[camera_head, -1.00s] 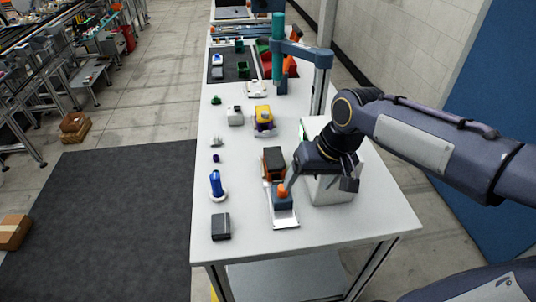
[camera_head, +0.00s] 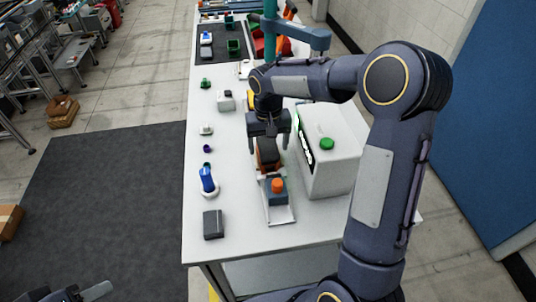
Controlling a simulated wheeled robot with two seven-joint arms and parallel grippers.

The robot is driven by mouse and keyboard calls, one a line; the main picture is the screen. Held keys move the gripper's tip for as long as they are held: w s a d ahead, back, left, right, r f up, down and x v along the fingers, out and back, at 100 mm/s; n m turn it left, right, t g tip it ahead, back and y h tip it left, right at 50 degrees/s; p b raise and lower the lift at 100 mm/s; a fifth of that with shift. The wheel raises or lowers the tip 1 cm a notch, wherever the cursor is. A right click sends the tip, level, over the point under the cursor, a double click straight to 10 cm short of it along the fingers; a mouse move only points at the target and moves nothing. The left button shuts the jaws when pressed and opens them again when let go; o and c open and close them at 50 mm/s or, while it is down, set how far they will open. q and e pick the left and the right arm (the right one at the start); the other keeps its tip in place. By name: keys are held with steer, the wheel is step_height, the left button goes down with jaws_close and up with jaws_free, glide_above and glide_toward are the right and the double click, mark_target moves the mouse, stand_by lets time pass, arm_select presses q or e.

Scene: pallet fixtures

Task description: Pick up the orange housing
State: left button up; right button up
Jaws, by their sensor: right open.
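The orange housing (camera_head: 267,158), an orange-brown block with a dark part, sits on a metal fixture plate (camera_head: 281,216) on the white table. My right gripper (camera_head: 268,147) points down over the housing, its fingers open and apart on either side of the block's upper end. It partly hides the block, and I cannot tell if the fingers touch it. An orange knob (camera_head: 278,184) on a blue base stands on the same plate, just in front of the housing. A grey part at the bottom left edge (camera_head: 97,291) seems to be my left gripper, mostly cut off.
A white box with a green button (camera_head: 327,144) stands close to the right of the fixture. To the left are a blue bottle-like item (camera_head: 208,179) and a dark grey block (camera_head: 213,224). Small parts and a dark mat (camera_head: 222,45) lie farther back on the table.

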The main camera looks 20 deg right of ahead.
steer(key=shift+f, duration=0.95)
steer(key=shift+c, duration=0.2)
steer(key=c, duration=1.1)
steer(key=shift+r, duration=0.1)
